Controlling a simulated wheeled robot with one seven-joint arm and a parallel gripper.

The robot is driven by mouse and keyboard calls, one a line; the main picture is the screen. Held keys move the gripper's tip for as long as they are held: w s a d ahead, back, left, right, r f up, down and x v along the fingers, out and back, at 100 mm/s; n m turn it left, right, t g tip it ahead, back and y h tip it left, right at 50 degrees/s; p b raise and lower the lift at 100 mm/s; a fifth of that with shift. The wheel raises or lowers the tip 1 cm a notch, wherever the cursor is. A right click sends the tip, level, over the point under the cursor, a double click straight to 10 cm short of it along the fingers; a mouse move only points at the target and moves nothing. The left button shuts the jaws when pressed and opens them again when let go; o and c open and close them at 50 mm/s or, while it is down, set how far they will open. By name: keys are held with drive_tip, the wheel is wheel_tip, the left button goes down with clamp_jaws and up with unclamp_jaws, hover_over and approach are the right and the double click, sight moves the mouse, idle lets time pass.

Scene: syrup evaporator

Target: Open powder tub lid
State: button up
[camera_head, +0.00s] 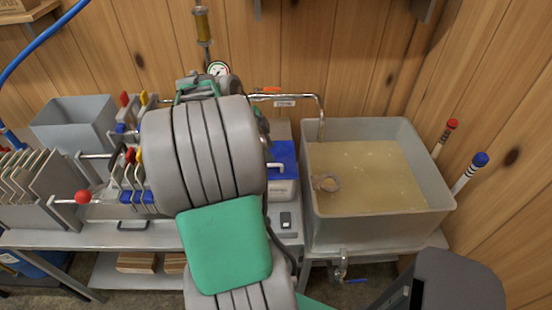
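A small pale tub with a blue lid (284,157) stands on the bench just right of my arm and left of the large basin. I take it to be the powder tub. The lid lies over its top and looks closed. Its left side is hidden behind my arm, and a short metal piece shows at that edge. My grey and green arm fills the middle of the view. I cannot make out my gripper's fingers; they seem hidden by the arm.
A large grey basin (318,220) of murky liquid stands right, with a tap (343,264) below. Levers (133,181), a red-knobbed handle (83,197) and upright plates (25,172) crowd the left, before a grey bin (76,124). A metal pipe (303,97) runs above the tub.

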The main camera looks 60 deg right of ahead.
sight(275, 165)
drive_tip(key=p+x, duration=0.1)
drive_tip(key=x, duration=0.6)
drive_tip(key=shift+w+a, duration=0.1)
clamp_jaws()
idle(1.1)
